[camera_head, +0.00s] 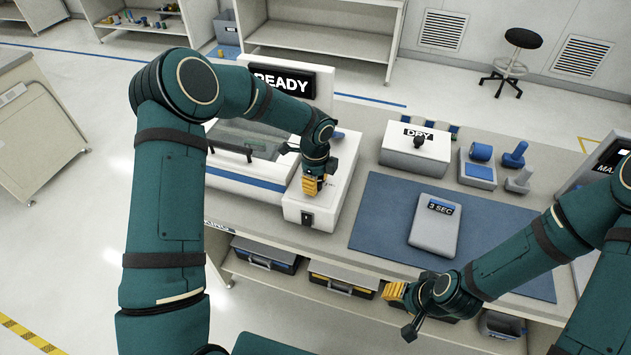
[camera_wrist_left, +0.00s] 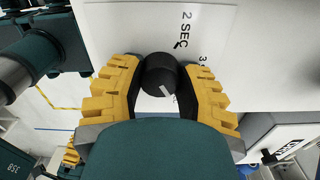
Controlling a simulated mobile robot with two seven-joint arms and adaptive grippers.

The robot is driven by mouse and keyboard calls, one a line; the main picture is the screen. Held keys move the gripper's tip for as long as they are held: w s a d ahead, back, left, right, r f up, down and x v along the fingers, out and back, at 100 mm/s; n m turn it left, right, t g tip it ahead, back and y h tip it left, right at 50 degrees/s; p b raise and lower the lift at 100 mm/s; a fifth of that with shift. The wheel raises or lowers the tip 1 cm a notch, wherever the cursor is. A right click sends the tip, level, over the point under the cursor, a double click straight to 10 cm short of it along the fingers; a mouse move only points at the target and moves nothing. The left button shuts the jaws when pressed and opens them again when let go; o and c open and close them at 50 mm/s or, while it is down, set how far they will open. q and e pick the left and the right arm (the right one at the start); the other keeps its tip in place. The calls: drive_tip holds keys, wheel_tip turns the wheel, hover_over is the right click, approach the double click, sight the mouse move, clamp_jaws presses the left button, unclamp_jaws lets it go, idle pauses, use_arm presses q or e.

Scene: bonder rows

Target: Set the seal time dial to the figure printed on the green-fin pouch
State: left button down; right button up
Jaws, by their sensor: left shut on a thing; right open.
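A grey pouch (camera_head: 433,228) with a dark label reading "3 SEC" lies on the blue mat (camera_head: 385,215); I cannot make out a green fin on it. My left gripper (camera_head: 312,186) is over the front right part of the white sealer (camera_head: 296,210). In the left wrist view its yellow fingers are shut on the black seal time dial (camera_wrist_left: 160,72), one on each side. My right gripper (camera_head: 400,305) is open and empty near the bench's front edge.
A READY display (camera_head: 280,80) stands at the back of the sealer. A white box marked DRY (camera_head: 415,155), blue and grey parts (camera_head: 478,170) and a dark-screened unit (camera_head: 608,165) are to the right. Bins (camera_head: 265,255) sit under the bench.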

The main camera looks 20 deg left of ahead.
use_arm(q)
drive_tip(key=c, duration=0.5)
unclamp_jaws()
drive_tip(key=shift+r, duration=0.1)
wheel_tip(320, 180, up, 12)
drive_tip(key=shift+f, duration=0.1)
